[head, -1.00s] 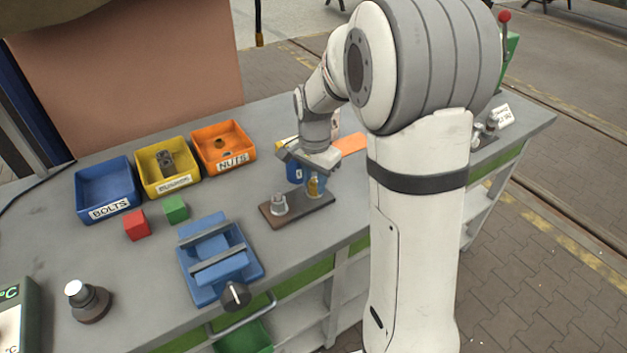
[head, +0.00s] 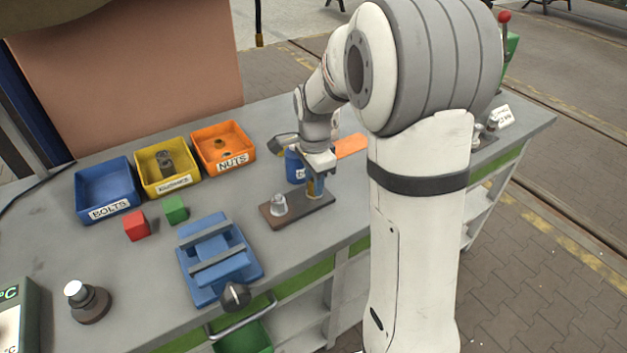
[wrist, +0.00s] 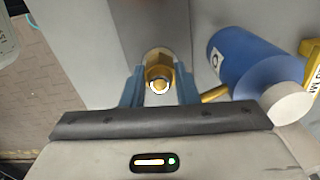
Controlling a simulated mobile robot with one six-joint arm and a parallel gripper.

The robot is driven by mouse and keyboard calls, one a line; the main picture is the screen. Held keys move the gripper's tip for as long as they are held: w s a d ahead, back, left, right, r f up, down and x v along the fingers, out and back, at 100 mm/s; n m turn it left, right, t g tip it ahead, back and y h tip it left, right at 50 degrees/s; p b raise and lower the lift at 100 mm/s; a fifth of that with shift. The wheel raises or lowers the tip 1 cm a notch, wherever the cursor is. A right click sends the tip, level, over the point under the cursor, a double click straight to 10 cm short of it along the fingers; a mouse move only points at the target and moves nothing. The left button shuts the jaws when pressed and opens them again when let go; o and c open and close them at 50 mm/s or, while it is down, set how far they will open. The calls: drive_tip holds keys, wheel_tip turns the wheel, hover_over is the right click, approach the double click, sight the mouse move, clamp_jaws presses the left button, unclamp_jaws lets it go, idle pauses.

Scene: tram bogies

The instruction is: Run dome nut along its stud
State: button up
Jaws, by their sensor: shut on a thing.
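The brass dome nut (wrist: 159,72) sits between the blue fingers of my gripper (wrist: 159,90) in the wrist view, with a round bright end at its middle. In the head view my gripper (head: 317,178) points down over the right end of a dark brown plate (head: 298,211) and is shut on the nut (head: 316,188), which is partly covered by the fingers. The stud under the nut is mostly hidden, so I cannot tell how far along it the nut sits. A silver fitting (head: 279,205) stands at the plate's left end.
A blue bottle (head: 294,167) stands close behind my gripper; it also shows in the wrist view (wrist: 245,62). Blue (head: 105,190), yellow (head: 167,171) and orange (head: 223,148) bins stand at the left back. A blue vise (head: 218,262) is left of the plate.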

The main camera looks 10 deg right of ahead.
drive_tip(key=shift+w+r, duration=0.15)
drive_tip(key=o, duration=1)
wheel_tip(320, 180, up, 8)
drive_tip(key=shift+f, duration=0.15)
drive_tip(key=s+n+t, duration=0.2)
drive_tip(key=s+n, duration=1.3)
drive_tip(key=s, duration=0.6)
drive_tip(key=shift+s+f+t, duration=0.2)
drive_tip(key=shift+s+t, duration=0.1)
